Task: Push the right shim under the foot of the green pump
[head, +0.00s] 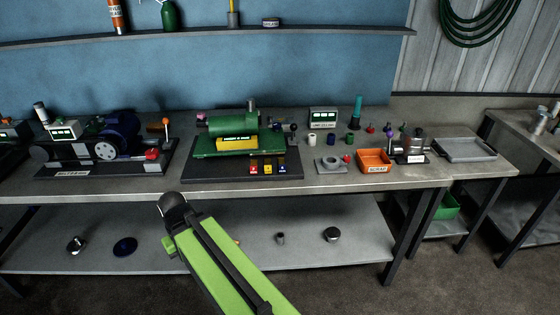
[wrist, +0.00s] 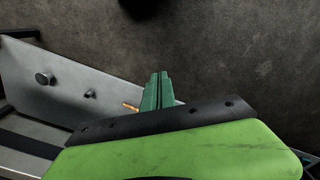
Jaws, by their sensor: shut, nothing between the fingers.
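The green pump (head: 233,127) stands on a dark base plate (head: 205,168) on the bench, with a yellow display (head: 237,143) on its front. Three small shims lie in a row on the front right of that plate: red (head: 253,168), yellow (head: 268,169) and blue (head: 283,169). Their markings are too small to read, and the gap under the pump's foot cannot be made out. My gripper (wrist: 158,76) shows its green fingers shut and empty in the wrist view, out over the floor and lower shelf, away from pump and shims. I cannot make out its fingers in the head view.
An orange scrap bin (head: 374,167), a grey block (head: 330,168) and several small parts stand right of the pump. A blue-motored machine (head: 112,140) stands left. The lower shelf (head: 340,265) holds a few round parts. The bench's front strip is clear.

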